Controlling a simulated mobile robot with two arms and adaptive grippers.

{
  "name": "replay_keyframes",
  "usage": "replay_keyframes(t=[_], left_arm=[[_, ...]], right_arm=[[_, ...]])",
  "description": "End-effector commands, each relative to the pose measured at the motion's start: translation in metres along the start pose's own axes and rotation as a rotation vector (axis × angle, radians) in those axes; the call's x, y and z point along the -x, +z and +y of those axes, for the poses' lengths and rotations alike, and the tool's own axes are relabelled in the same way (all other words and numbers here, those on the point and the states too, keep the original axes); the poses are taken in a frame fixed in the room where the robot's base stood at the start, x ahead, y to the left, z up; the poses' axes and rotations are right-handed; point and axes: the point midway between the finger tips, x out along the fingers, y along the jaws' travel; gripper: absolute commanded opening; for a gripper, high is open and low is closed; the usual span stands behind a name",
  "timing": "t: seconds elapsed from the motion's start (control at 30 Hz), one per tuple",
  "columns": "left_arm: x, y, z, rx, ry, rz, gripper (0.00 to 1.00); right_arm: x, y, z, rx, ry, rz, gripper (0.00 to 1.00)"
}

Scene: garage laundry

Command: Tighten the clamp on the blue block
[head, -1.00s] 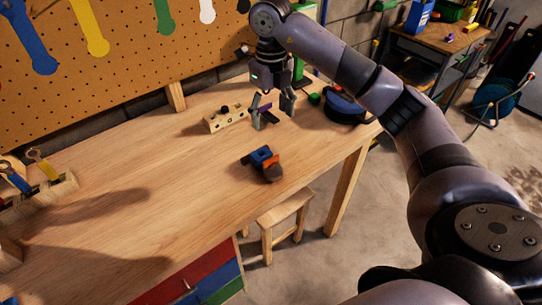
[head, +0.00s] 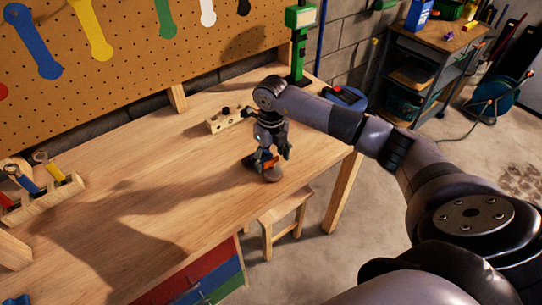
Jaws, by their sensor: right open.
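The orange clamp part (head: 269,165) sits against the block, with a round brown end (head: 272,176) toward the bench edge. My right gripper (head: 270,154) points down right over the clamp and block, with its fingers apart and hiding part of both. I cannot tell whether a finger touches them. My left gripper is not in view.
A wooden block with holes (head: 228,119) lies behind the gripper. A rack with wrenches (head: 42,200) stands at the left. A green stand (head: 299,45) is at the back corner. A wooden stool (head: 276,215) stands below the front edge. The bench middle is clear.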

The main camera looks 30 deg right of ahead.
Motion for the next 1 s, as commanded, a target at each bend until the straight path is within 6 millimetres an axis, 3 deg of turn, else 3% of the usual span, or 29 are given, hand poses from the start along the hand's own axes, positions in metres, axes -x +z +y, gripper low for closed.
replay_keyframes(t=[0.17, 0.87, 1.0], left_arm=[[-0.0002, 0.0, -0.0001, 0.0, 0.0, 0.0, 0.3], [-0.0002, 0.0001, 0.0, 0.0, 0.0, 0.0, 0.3], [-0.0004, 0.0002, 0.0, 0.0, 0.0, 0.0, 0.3]], right_arm=[[-0.0001, 0.0, 0.0002, 0.0, 0.0, 0.0, 0.66], [0.0005, 0.0001, 0.0001, 0.0, 0.0, 0.0, 0.19], [0.0005, 0.0001, 0.0, -0.003, 0.0, 0.0, 0.19]])
